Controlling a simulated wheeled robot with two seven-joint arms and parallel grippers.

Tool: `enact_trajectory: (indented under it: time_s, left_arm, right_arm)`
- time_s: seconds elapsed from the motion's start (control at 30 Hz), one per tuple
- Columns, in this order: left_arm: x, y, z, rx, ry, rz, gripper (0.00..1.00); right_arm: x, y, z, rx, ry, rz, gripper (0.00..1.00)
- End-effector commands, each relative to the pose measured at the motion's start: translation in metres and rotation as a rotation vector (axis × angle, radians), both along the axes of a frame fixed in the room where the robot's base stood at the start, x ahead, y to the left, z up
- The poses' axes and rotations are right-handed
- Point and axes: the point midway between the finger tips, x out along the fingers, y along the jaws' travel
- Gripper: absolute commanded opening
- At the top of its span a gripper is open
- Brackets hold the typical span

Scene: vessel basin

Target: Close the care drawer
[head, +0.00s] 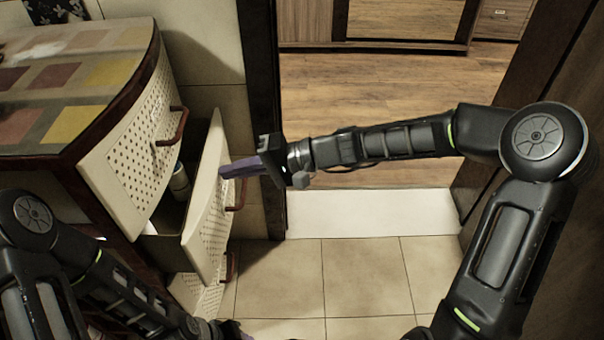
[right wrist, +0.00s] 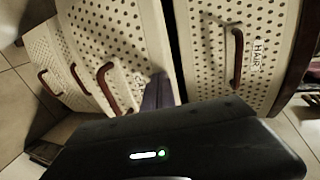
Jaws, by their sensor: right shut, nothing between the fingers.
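A cream perforated drawer (head: 208,213) below the top one stands pulled out of the cabinet, with a bottle (head: 180,183) inside. Its label is too small to read in the head view; the right wrist view shows this open drawer front (right wrist: 115,45) with a dark red handle. My right gripper (head: 226,170) is shut and empty, its purple fingers at the outer face of the open drawer near its upper edge. I cannot tell whether they touch it. The purple fingers also show in the right wrist view (right wrist: 157,93). My left gripper (head: 232,330) is barely visible at the bottom edge, mostly cut off.
The top drawer (head: 135,140), marked HAIR in the right wrist view (right wrist: 235,60), has a dark red handle. A lower drawer (head: 205,292) sits beneath the open one. A doorway with a white threshold (head: 370,213) is to the right; tiled floor (head: 370,270) is clear.

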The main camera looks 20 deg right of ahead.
Motion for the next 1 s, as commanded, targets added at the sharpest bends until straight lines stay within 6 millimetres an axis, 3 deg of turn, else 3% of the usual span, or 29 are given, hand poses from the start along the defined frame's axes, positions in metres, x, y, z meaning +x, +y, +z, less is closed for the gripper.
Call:
enact_trajectory:
  time_s: [0.2, 0.5, 1.0]
  left_arm:
    - [0.004, 0.003, -0.02, 0.005, -0.006, 0.008, 0.33]
    - [0.008, 0.008, -0.033, 0.012, -0.013, 0.018, 0.33]
    - [0.009, 0.009, -0.037, 0.013, -0.016, 0.021, 0.33]
  right_arm:
    - [0.01, 0.042, -0.003, 0.0, -0.002, 0.004, 0.0]
    - [0.02, 0.081, -0.001, 0.001, -0.002, 0.002, 0.0]
    - [0.024, 0.096, 0.001, 0.001, -0.001, 0.001, 0.0]
